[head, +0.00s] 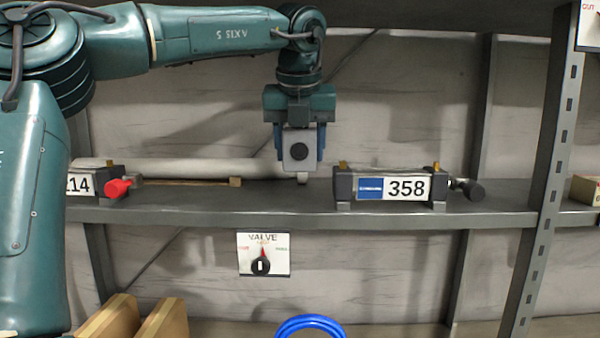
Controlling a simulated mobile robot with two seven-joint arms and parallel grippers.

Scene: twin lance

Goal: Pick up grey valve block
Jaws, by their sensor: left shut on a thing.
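The grey valve block (300,163) is a pale grey block with a round black port on its front, in the upper middle of the head view. My left gripper (300,142) points down from above, its blue fingers shut on the block from both sides. A small pale fitting shows under the block, close to the shelf (250,208); I cannot tell whether it touches the shelf. My right gripper is not in view.
Another with a red knob (118,188) is at the left. A thin wooden stick (236,182) lies between. A valve sign (277,268) is below; a grey upright (549,165) stands right.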

